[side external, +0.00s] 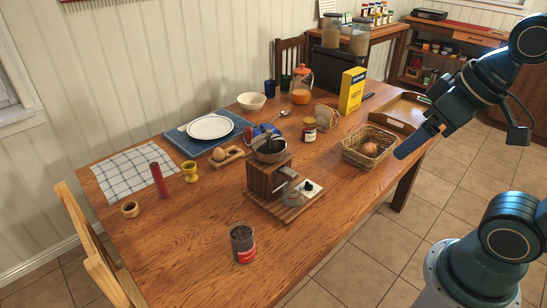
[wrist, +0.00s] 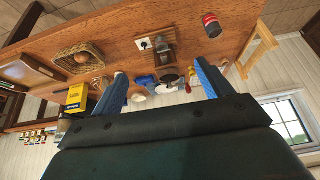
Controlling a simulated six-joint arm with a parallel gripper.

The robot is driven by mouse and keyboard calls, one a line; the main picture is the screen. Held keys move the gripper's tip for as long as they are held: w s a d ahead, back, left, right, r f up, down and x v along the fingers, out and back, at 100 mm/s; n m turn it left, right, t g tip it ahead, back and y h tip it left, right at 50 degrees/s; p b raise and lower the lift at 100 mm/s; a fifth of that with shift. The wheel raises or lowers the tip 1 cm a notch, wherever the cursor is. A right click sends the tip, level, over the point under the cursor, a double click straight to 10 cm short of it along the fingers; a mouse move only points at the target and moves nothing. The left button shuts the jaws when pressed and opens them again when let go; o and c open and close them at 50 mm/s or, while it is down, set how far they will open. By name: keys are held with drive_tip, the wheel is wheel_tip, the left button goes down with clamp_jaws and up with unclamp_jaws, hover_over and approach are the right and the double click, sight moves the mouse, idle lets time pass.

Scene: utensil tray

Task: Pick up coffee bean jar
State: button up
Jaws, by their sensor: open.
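The coffee bean jar (side external: 243,243), dark with a red and white label, stands upright near the front edge of the wooden table. It also shows in the wrist view (wrist: 211,25) at the top right. My gripper (side external: 404,151) is in the air at the right side of the table, beyond the basket and far from the jar. In the wrist view my gripper (wrist: 161,72) has its two blue fingers spread apart with nothing held between them.
A wooden coffee grinder (side external: 267,178) on a board stands between my gripper and the jar. A wicker basket (side external: 357,158) with an egg is near my gripper. A red pepper mill (side external: 158,180) stands at the left. The table around the jar is clear.

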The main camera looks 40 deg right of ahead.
drive_tip(key=w+a+f+m+g+y, duration=0.2)
drive_tip(key=w+f+m+y, duration=0.15)
drive_tip(key=w+f, duration=0.35)
drive_tip(key=w+a+f+m+g+y, duration=0.25)
drive_tip(key=w+f+m, duration=0.2)
drive_tip(key=w, duration=0.45)
drive_tip(key=m+t+y, duration=0.2)
drive_tip(key=m+y, duration=0.5)
drive_tip(key=m, duration=0.5)
approach(249, 241)
drive_tip(key=w+d+f, duration=0.2)
drive_tip(key=d, duration=0.3)
drive_tip(key=shift+f, duration=0.35)
drive_tip(key=shift+d+g, duration=0.1)
drive_tip(key=shift+g, duration=0.15)
drive_tip(key=shift+x, duration=4.3)
drive_tip(key=shift+w, duration=0.1)
drive_tip(key=shift+x, duration=2.6)
drive_tip(key=shift+r, duration=0.1)
drive_tip(key=shift+c, duration=0.2)
